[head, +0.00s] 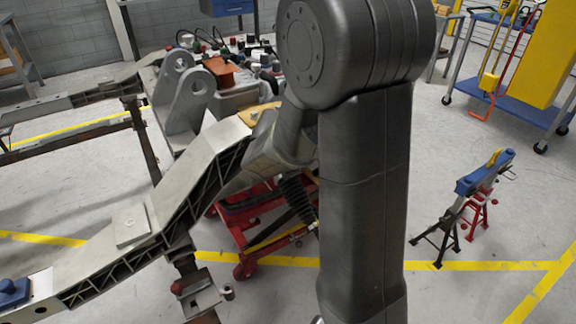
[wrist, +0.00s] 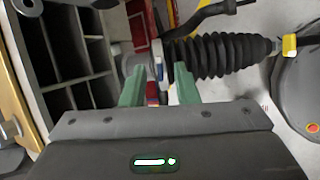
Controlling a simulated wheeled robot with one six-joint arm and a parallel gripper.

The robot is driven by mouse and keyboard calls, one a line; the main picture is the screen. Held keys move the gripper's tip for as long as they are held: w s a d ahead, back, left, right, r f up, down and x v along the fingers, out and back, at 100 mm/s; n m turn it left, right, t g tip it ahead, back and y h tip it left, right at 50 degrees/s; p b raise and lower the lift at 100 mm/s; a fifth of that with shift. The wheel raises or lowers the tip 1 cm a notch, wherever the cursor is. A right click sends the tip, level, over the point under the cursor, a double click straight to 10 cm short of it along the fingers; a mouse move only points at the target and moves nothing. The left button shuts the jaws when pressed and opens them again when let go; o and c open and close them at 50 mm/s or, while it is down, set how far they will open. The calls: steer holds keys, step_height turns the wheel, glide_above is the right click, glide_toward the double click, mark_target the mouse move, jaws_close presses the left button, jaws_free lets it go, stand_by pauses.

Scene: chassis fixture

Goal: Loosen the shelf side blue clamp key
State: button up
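My gripper (wrist: 160,78) shows in the wrist view as two green fingers standing apart, with a gap between them. Through the gap I see a silvery part (wrist: 158,62) and small blue and red bits, too small to make out. I cannot tell whether a finger touches any of them. In the head view a blue clamp-like block (head: 14,292) sits on the near end of the grey chassis beam (head: 110,250) at the lower left. I cannot make out a key on it. I cannot tell which part is the shelf side clamp key. My arm hides the middle of the head view.
A black ribbed bellows (wrist: 225,55) lies just beyond the fingers. A grey compartmented structure (wrist: 65,50) is left of them. In the head view, a red wheeled jack (head: 245,225) stands under the chassis.

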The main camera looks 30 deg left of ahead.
steer(key=p+v, duration=0.3)
steer(key=v, duration=1)
steer(key=shift+s+r, duration=0.2)
steer(key=shift+r, duration=0.15)
steer(key=shift+f, duration=0.1)
steer(key=b+x, duration=0.3)
steer(key=x, duration=1)
steer(key=shift+w+f, duration=0.25)
steer(key=shift+f, duration=0.05)
